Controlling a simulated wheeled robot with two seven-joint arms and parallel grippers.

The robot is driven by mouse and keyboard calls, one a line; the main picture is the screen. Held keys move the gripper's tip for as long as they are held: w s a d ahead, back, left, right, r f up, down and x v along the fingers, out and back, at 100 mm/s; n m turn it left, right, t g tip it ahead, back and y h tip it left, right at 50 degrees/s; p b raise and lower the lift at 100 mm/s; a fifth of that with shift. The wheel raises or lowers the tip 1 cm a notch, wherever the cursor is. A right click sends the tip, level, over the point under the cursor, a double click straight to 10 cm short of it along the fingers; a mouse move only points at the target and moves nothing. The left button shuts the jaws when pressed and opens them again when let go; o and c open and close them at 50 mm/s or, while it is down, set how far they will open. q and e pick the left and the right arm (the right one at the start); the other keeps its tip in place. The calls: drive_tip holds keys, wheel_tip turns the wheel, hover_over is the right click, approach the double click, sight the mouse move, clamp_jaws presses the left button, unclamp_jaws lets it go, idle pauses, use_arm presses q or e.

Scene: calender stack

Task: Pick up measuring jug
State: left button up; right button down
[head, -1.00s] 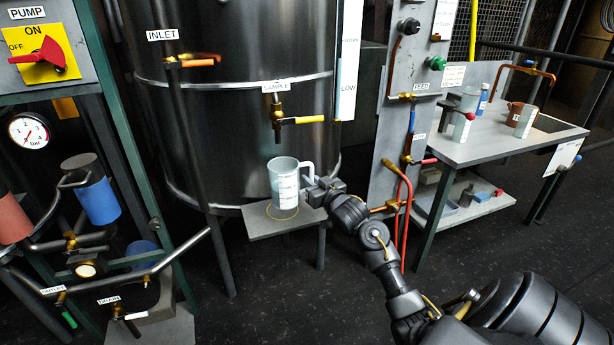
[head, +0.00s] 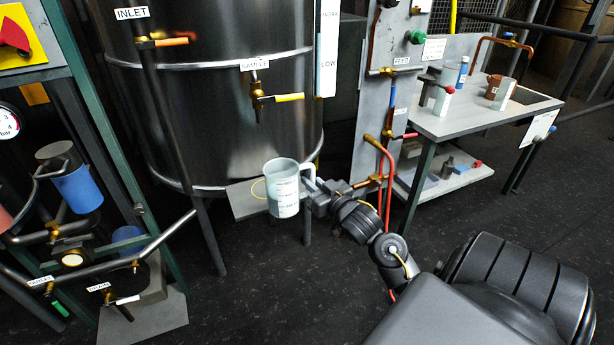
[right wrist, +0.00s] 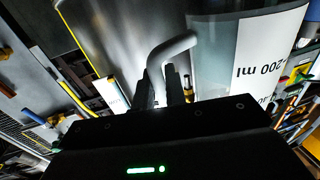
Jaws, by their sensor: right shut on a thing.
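The measuring jug (head: 283,190) is a translucent grey cup with a white label and a side handle. It appears upright, overlapping the right front part of the small grey shelf (head: 243,207), to the right of the yellow ring marked there. My right gripper (head: 313,190) is at the jug's right side, shut on its handle. In the right wrist view the fingers (right wrist: 168,92) close around the lower handle (right wrist: 172,46), and the jug wall (right wrist: 215,60) with its "200 ml" label shows at the upper right. My left gripper is not in view.
The large steel tank (head: 210,100) stands behind, with the yellow-handled sample tap (head: 258,98) above the shelf. The grey feed panel (head: 372,115) and a workbench (head: 450,120) with containers are to the right. Dark floor lies open in front.

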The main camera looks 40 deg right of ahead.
drive_tip(key=shift+s+a+r, duration=0.1)
drive_tip(key=shift+s+a, duration=0.1)
drive_tip(key=shift+s, duration=0.35)
drive_tip(key=shift+s+a, duration=0.15)
drive_tip(key=shift+s, duration=0.4)
drive_tip(key=shift+s, duration=0.1)
